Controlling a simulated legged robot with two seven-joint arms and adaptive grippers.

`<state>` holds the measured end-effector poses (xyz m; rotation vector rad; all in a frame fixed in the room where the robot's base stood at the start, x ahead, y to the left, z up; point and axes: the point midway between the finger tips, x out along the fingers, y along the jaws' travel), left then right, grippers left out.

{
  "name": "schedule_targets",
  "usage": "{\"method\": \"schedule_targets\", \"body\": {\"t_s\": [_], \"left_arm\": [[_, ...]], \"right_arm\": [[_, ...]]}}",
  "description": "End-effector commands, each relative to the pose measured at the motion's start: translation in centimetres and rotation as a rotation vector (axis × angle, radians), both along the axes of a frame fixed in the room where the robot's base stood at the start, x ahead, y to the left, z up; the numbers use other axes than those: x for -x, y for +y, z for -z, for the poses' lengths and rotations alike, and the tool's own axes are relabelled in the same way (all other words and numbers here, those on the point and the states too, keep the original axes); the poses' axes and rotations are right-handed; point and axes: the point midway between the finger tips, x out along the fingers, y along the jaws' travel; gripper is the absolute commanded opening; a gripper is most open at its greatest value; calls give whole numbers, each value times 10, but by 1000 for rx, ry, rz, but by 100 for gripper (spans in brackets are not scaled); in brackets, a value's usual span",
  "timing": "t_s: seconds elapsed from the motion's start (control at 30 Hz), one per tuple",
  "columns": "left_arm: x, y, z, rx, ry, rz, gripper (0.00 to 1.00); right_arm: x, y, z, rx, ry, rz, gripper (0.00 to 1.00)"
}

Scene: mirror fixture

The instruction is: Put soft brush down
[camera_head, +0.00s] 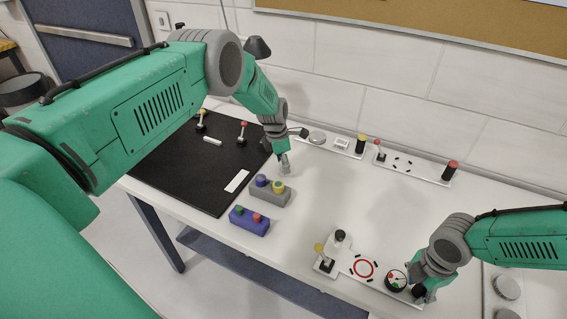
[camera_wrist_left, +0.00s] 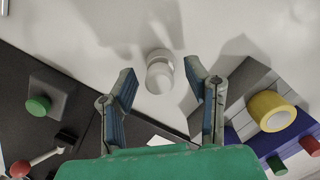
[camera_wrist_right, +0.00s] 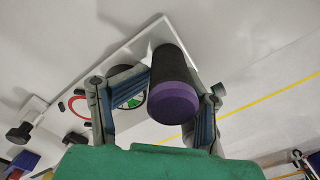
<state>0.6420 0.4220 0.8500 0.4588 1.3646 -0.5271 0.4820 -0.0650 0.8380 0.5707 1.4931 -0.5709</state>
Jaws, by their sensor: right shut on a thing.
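A small pale grey, round-topped piece (camera_head: 285,166), possibly the soft brush, stands on the white table just below my left gripper (camera_head: 279,143). In the left wrist view the piece (camera_wrist_left: 160,72) shows between and beyond the fingertips of the left gripper (camera_wrist_left: 160,78). Those fingers are spread, with visible gaps to the piece on both sides. My right gripper (camera_head: 421,292) is at the front right, beside the panel with the dial. In the right wrist view the right gripper (camera_wrist_right: 165,100) is shut on a black cylinder with a purple end (camera_wrist_right: 173,98).
A black mat (camera_head: 180,165) with levers lies at left. A grey button box (camera_head: 270,199) and a blue button box (camera_head: 247,222) stand near the left gripper. A white lever panel (camera_head: 345,270) with a dial (camera_head: 396,280) is at front. The table's middle is clear.

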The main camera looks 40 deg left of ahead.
Motion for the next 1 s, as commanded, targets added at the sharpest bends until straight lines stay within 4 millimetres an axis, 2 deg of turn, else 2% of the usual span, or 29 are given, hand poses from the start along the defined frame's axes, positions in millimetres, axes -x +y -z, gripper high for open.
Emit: {"method": "schedule_targets", "body": {"t_s": [0.17, 0.27, 0.7, 0.83, 1.0], "left_arm": [[0, 0, -2, 1, -1, 0, 43], [0, 1, -11, 0, -1, 0, 43], [12, 8, -96, 0, -2, 0, 43], [13, 10, -113, 0, -1, 0, 43], [15, 10, -120, 1, 1, -1, 43]], "right_arm": [[3, 0, 4, 1, 6, -1, 0], [3, 0, 4, 1, 6, -1, 0], [3, 0, 4, 1, 6, -1, 0], [3, 0, 4, 1, 6, -2, 0], [3, 0, 4, 1, 6, -1, 0]]}}
